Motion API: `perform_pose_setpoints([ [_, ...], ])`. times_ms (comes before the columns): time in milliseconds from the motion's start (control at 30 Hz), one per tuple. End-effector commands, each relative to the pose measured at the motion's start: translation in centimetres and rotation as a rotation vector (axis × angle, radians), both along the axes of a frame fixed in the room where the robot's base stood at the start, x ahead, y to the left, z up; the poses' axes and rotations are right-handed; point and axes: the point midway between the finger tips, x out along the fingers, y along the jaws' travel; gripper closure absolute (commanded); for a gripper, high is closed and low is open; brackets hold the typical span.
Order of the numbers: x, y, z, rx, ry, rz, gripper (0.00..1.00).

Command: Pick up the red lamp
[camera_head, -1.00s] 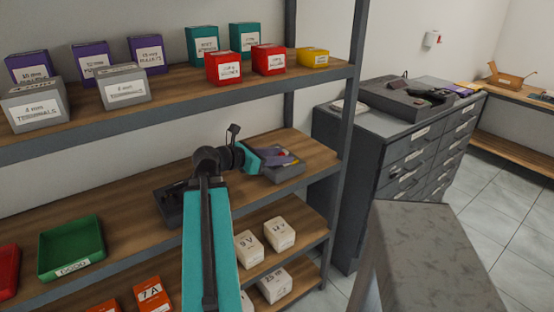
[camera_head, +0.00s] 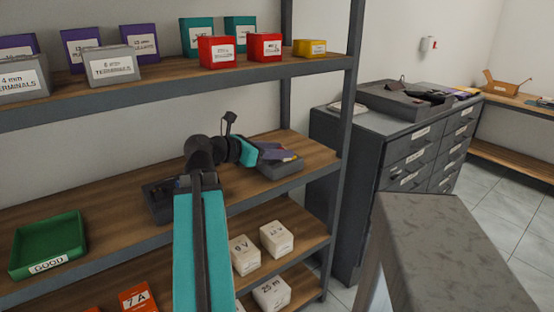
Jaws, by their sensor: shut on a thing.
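My arm reaches from the bottom of the head view to the middle shelf of the rack. My gripper (camera_head: 268,151) is at the right end of this shelf, over a dark grey tray (camera_head: 283,170). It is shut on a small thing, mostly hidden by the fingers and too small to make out. A tiny reddish-orange spot shows at the fingertips. I cannot tell for sure whether it is the red lamp, and no other red lamp can be made out.
A green tray (camera_head: 47,245) labelled GOOD stands on the middle shelf at left. A dark box (camera_head: 160,203) is beside my arm. Red boxes (camera_head: 216,52) stand on the upper shelf, white boxes (camera_head: 277,238) below. The rack post (camera_head: 350,120) and drawer cabinet (camera_head: 380,150) are at right.

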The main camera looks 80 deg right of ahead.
Motion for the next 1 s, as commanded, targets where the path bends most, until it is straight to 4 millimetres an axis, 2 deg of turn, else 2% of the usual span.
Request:
perform_pose_setpoints([
  [33, -0.1, 0.1, -0.5, -0.002, -0.001, -0.001, 0.87],
  [267, -0.3, 0.7, -0.4, -0.002, -0.002, 0.002, 0.87],
  [500, -1.9, 3.4, -0.2, -0.002, -0.002, 0.002, 0.87],
  [1000, -2.9, 5.0, 0.3, 0.000, -0.001, 0.003, 0.87],
])
